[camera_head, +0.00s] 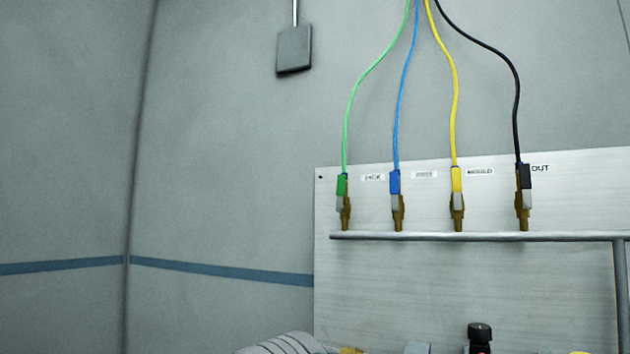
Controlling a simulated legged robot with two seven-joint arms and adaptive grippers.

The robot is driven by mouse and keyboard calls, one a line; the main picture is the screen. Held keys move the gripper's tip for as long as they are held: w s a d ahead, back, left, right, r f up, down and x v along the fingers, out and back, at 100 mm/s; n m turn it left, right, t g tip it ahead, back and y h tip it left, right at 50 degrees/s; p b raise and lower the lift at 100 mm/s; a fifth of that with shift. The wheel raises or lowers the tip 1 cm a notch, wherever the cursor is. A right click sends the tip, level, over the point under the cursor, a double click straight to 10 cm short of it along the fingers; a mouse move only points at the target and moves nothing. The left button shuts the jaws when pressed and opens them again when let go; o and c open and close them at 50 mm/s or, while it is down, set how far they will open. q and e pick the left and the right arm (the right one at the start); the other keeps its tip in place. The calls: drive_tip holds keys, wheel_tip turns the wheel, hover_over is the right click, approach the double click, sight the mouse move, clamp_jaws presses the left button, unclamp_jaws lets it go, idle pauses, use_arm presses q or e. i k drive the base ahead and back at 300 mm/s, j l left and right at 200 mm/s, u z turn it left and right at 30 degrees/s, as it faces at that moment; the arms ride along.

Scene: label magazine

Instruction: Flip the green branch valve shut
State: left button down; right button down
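The green branch valve (343,187) is the leftmost of the valves on a grey metal panel. Its green handle points up, in line with the green hose (347,110) above it. Its brass body stands on the horizontal grey pipe. To its right are the blue valve (396,184), the yellow valve (457,180) and the black valve (525,178), with their handles also upright. Neither of my grippers can be made out in the head view, and nothing touches the green handle.
The panel (460,285) carries the manifold pipe (430,237), which meets a vertical pipe at the right. Small labels sit between the valves. A dark plate (294,49) hangs above left. A ribbed pale thing (285,344) and a black knob (480,334) show at the bottom edge.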

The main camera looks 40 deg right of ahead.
sight(341, 178)
drive_tip(key=i+l, duration=0.1)
drive_tip(key=i, duration=0.15)
drive_tip(key=i+l, duration=0.15)
drive_tip(key=i, duration=0.15)
drive_tip(key=z, duration=2.2)
